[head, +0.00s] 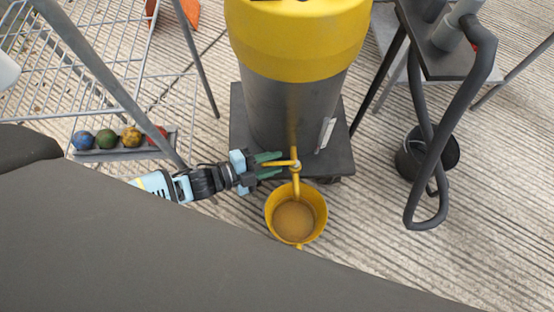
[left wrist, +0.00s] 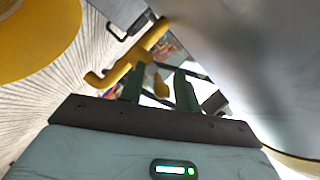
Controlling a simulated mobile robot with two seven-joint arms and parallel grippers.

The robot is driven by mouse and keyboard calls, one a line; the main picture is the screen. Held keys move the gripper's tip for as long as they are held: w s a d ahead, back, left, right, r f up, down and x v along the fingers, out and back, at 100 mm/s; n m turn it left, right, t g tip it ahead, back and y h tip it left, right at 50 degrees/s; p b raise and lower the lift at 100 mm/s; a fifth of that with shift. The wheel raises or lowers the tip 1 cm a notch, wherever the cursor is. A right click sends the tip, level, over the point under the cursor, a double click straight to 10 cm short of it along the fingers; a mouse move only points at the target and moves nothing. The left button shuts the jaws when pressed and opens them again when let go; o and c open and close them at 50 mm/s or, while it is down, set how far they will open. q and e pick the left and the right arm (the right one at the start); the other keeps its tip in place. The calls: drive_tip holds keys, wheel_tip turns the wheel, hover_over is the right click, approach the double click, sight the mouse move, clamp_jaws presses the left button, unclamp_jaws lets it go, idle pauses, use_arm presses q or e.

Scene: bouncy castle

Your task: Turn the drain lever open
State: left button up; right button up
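The drain lever (head: 283,163) is a short yellow bar that points left from the yellow tap and pipe (head: 296,187) low on the grey tank (head: 290,105) with a yellow top. My left gripper (head: 281,164) is at the lever, with one green finger on each side of it. In the left wrist view, the gripper (left wrist: 160,88) has a gap between its fingers, and a yellow piece (left wrist: 161,86) shows in that gap. I cannot tell whether the fingers touch it. My right gripper is out of view.
A yellow bucket (head: 270,217) stands under the tap. A black bucket (head: 449,155) and a dark hose (head: 455,105) by a stand are at right. The ribbed floor between is clear.

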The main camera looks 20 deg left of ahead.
use_arm(q)
drive_tip(key=shift+x, duration=0.75)
clamp_jaws()
